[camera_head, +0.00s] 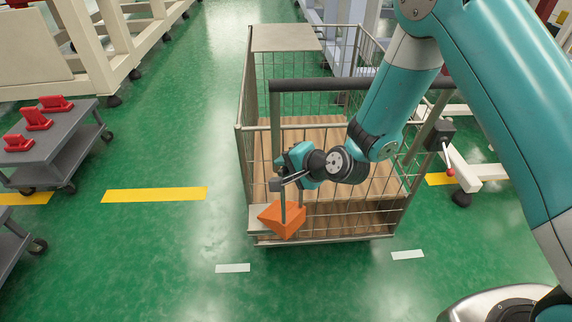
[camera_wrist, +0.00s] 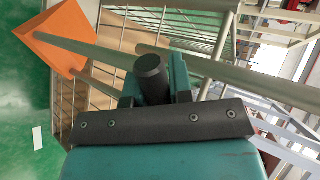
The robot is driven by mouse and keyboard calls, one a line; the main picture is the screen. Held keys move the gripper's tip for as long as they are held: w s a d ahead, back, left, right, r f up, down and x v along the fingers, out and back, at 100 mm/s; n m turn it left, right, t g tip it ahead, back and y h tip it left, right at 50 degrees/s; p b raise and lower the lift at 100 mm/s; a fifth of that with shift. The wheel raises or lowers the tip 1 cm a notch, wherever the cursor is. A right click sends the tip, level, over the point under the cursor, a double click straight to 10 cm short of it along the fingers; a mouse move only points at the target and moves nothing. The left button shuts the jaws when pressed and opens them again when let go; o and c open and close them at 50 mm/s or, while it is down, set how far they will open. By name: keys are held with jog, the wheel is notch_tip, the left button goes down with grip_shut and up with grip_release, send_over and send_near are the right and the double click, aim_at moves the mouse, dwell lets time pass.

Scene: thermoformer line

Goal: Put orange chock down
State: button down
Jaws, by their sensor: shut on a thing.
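The orange chock (camera_head: 281,220) is a wedge-shaped block at the near left corner of the wire cage trolley (camera_head: 262,240). A thin grey rod rises from it to my gripper (camera_head: 284,184), which is shut with the chock below its jaws. Whether the chock touches the trolley or the floor cannot be told.
The trolley has a dark push bar (camera_head: 360,85) and a wooden floor. A grey cart (camera_head: 62,135) with red chock-like pieces (camera_head: 36,118) stands at the left. Green floor with a yellow stripe (camera_head: 155,194) lies open between them. White floor marks (camera_head: 233,268) lie in front.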

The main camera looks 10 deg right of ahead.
notch_tip(320, 180, down, 4)
jog(key=b, duration=0.3)
jog(key=shift+w+r, duration=0.15)
jog(key=shift+r, duration=0.05)
jog(key=c, duration=1)
grip_release()
jog(key=shift+f, duration=0.15)
